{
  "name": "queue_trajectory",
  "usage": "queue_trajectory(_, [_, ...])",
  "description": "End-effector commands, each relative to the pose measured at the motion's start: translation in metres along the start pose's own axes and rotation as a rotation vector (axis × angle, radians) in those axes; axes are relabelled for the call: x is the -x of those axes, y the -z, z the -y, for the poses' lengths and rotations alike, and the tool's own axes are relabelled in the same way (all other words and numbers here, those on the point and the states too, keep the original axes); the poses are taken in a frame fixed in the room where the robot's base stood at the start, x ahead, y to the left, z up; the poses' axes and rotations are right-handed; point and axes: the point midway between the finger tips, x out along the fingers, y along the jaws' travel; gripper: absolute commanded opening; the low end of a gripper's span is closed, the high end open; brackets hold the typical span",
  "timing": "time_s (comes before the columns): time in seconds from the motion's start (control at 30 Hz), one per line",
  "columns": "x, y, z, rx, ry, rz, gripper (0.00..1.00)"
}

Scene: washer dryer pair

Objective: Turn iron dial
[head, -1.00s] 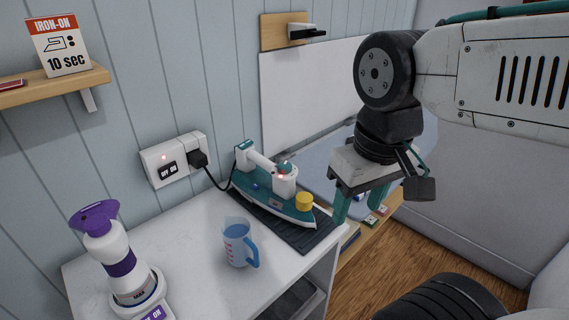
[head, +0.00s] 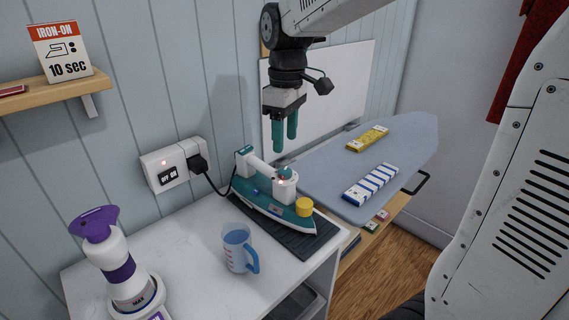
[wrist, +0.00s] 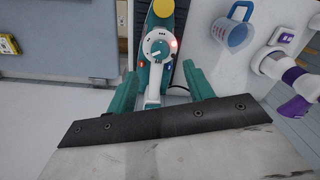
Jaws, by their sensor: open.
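The teal and white iron (head: 270,195) rests on a dark ribbed mat (head: 314,236) on the white counter, its plug in the wall socket. Its teal dial (head: 285,172) is on the upper body, with a red light beside it. In the wrist view the dial (wrist: 155,47) shows as a round white face with a pointer, ahead of and between my fingers. My gripper (head: 285,146) is open and empty, fingers pointing down, above and behind the iron, apart from it. It also shows in the wrist view (wrist: 162,80).
A blue measuring jug (head: 237,248) stands in front of the iron. A purple and white steamer (head: 120,262) stands at the left. The wall socket (head: 175,164) is behind. An ironing board (head: 330,165) with two patterned strips lies to the right.

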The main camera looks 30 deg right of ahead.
Motion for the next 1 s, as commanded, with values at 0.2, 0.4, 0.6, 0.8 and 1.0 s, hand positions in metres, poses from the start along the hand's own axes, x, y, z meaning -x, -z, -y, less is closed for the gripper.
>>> queue_trajectory(0.2, [-0.030,0.000,0.001,0.004,0.003,0.004,0.52])
queue_trajectory(0.4, [-0.061,-0.001,0.001,0.003,0.002,0.003,0.52])
queue_trajectory(0.6, [-0.075,-0.001,0.001,0.002,0.001,0.001,0.52])
queue_trajectory(0.8, [-0.076,-0.001,0.001,0.002,0.001,0.001,0.52])
queue_trajectory(1.0, [-0.076,-0.001,0.001,0.002,0.000,0.001,0.13])
